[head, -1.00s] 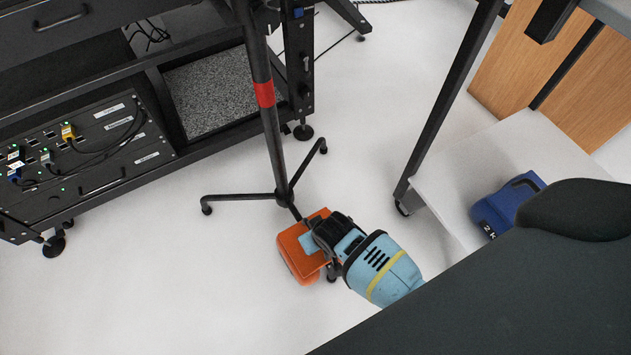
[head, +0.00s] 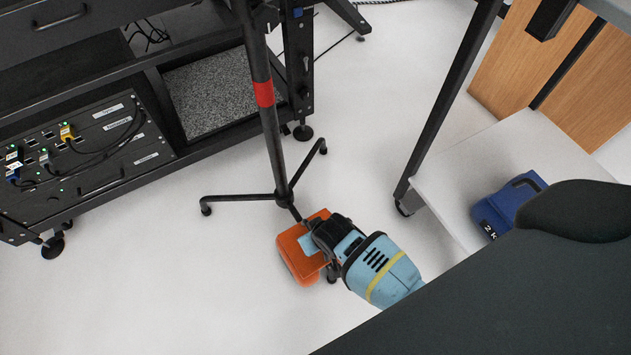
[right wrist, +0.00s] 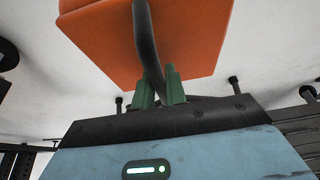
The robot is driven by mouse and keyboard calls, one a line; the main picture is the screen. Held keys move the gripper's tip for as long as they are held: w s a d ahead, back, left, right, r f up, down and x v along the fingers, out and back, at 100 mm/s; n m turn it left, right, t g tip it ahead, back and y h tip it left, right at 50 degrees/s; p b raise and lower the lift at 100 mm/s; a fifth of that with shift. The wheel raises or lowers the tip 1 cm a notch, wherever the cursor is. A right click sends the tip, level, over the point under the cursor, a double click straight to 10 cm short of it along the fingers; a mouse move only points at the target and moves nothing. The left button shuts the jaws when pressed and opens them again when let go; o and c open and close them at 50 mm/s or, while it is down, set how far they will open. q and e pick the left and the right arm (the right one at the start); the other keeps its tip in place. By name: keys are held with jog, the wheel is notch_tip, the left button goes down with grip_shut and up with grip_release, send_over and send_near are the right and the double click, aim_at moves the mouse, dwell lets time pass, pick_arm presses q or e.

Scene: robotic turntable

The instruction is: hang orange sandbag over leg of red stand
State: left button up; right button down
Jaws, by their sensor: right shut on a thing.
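The red stand is a dark pole with a red band (head: 264,94) and thin legs spread on the floor. One leg (head: 240,197) points left, one (head: 309,164) points back right, and one comes toward me and passes out of sight at the sandbag. The orange sandbag (head: 294,262) is at that near leg; whether it touches or straddles the leg is hidden. My right gripper (head: 316,231) is over the sandbag. In the right wrist view its green fingers (right wrist: 160,88) are shut on the dark handle of the sandbag (right wrist: 195,35). My left gripper is not in view.
A black equipment rack (head: 95,185) on casters stands at the left, behind the stand. A table with a white lower shelf (head: 455,190) holds a blue sandbag (head: 505,203) at the right. The white floor (head: 150,290) left of the orange sandbag is clear.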

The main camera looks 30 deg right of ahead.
jog(key=c, duration=1.3)
grip_release()
jog(key=shift+f, duration=0.1)
jog(key=shift+c, duration=0.2)
jog(key=shift+s+f, duration=0.2)
jog(key=shift+s, duration=0.05)
jog(key=p+v, duration=0.1)
jog(key=v, duration=0.1)
jog(key=p+v, duration=0.3)
jog(key=v, duration=0.2)
jog(key=shift+w+r+p, duration=0.2)
jog(key=shift+w+p, duration=0.1)
jog(key=shift+s+r, duration=0.25)
jog(key=shift+r, duration=0.15)
